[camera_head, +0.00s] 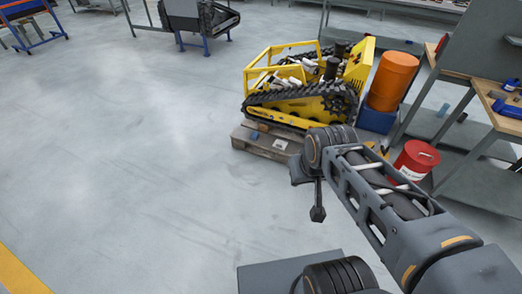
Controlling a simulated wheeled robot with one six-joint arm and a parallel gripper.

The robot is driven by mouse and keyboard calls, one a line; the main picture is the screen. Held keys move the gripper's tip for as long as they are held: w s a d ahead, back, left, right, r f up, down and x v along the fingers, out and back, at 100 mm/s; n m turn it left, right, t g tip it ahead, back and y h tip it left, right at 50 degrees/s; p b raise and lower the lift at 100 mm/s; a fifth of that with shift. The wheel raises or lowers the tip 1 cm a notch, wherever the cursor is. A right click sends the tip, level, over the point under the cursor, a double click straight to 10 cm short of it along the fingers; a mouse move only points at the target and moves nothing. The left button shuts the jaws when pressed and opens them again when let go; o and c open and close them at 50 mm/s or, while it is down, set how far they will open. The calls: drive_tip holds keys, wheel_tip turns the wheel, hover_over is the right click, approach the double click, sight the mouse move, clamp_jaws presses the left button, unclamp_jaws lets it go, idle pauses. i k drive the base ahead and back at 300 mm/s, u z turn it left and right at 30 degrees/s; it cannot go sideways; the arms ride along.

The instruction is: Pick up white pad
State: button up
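A small flat white pad (281,144) lies on the front edge of the wooden pallet (262,149), in front of the yellow tracked carrier (300,95). My arm reaches in from the lower right, and its elbow stands just right of the pad in the picture. My gripper (317,213) hangs down below and right of the pad in the picture, apart from it, over the grey floor. Its fingers look like one dark narrow shape, so I cannot tell whether it is open or shut. I see nothing held in it.
A small blue object (255,136) lies on the pallet left of the pad. An orange drum (392,80) stands on a blue base (376,120) right of the carrier. A red bucket (416,160) and a workbench (485,95) are at the right. The floor at left is clear.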

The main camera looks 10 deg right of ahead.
sight(280, 143)
drive_tip(key=u, duration=0.65)
drive_tip(key=i, duration=0.9)
drive_tip(key=u, duration=0.5)
drive_tip(key=i, duration=1.05)
drive_tip(key=z, duration=0.8)
drive_tip(key=i, duration=0.85)
drive_tip(key=z, duration=0.9)
drive_tip(key=i, duration=0.25)
drive_tip(key=z, duration=0.3)
